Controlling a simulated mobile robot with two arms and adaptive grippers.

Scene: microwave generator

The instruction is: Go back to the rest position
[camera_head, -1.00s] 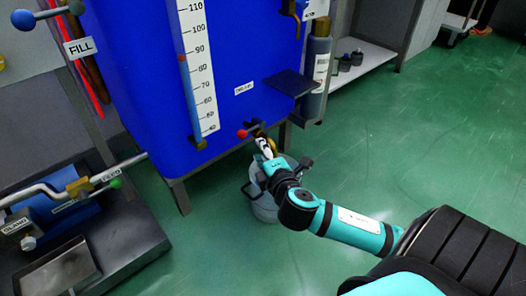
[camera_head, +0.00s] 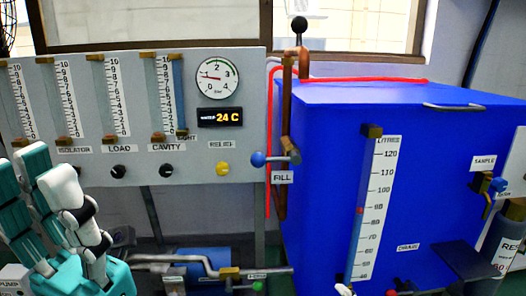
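My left gripper (camera_head: 65,195), teal, white and black, stands raised at the lower left in front of the gauge panel (camera_head: 230,150). It is seen from an angle that hides the gap between its fingers, and I see nothing held in it. My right gripper cannot be made out. A small white piece (camera_head: 345,290) is cut off by the bottom edge, below the tank's scale, and I cannot tell what it is.
The blue tank (camera_head: 320,130) with its litre scale (camera_head: 378,205) fills the right. The blue-knobbed FILL valve (camera_head: 259,159) sticks out at its left. Pipes (camera_head: 190,262) run low between panel and tank. A grey bottle (camera_head: 500,245) stands at the far right.

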